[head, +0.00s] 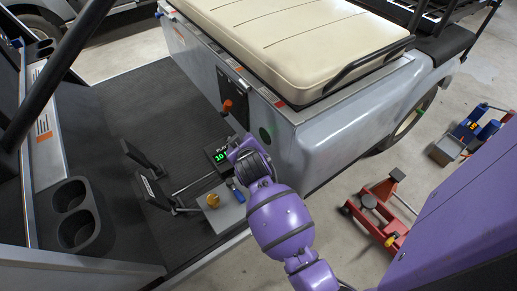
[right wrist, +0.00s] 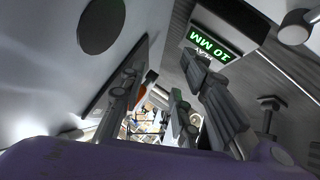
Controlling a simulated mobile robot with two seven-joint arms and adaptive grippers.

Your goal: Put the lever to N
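The lever is an orange-red knob (head: 228,105) on a black plate (head: 234,88) on the cart's grey seat base, below the cream seat. Any letters on the plate are too small to read. My right gripper (head: 239,148) is below the lever, close to the seat base and apart from the knob. In the right wrist view its two fingers (right wrist: 168,95) are spread with nothing between them. An orange bit of the lever (right wrist: 150,77) shows beyond them, partly hidden by the left finger. My left gripper is not visible.
A small display (head: 219,156) with green digits stands beside the right gripper; in the wrist view (right wrist: 215,40) it reads 10 MM. Pedals (head: 155,192) and a grey box with a yellow knob (head: 213,200) are on the floor nearby. A red jack (head: 380,210) stands outside.

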